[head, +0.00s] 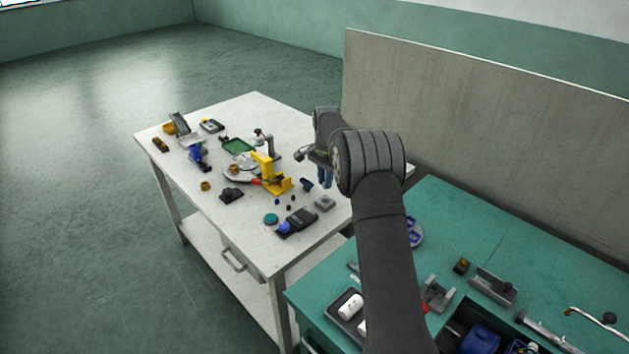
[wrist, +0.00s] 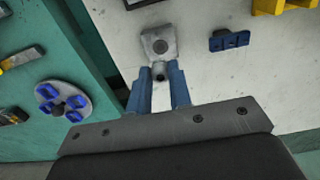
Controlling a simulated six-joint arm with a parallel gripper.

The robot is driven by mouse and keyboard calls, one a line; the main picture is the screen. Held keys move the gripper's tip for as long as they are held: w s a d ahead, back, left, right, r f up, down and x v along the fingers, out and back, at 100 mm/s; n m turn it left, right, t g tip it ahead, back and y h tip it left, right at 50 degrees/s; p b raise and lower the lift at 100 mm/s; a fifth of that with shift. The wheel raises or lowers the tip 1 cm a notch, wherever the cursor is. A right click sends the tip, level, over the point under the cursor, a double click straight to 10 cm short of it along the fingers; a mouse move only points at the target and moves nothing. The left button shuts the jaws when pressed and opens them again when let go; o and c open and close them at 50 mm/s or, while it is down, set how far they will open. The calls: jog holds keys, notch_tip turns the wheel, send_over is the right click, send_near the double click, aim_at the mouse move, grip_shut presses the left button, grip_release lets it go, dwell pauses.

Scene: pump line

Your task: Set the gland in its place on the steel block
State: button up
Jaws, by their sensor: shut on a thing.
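The steel block (head: 325,203) is a small grey square piece near the right edge of the white table. In the wrist view the steel block (wrist: 147,40) shows a dark round spot on its top, just beyond my fingertips. My gripper (head: 324,184) is above the table beside the block, its blue fingers pointing down. The gland is mostly hidden between the fingers and appears apart from the spot on the block.
A blue part (head: 307,186) and a yellow stand (head: 268,175) are left of my gripper. A dark tray-like device (head: 302,219) lies in front of the block. The green bench (head: 465,225) is to the right, with a round blue-and-grey holder (wrist: 62,101) on it.

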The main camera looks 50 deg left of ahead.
jog(key=shift+f, duration=2.35)
jog(key=shift+f, duration=0.25)
dwell(0.6)
jog(key=o, duration=0.9)
jog(key=shift+r, duration=0.2)
jog(key=shift+r, duration=2.85)
jog(key=shift+f, duration=0.1)
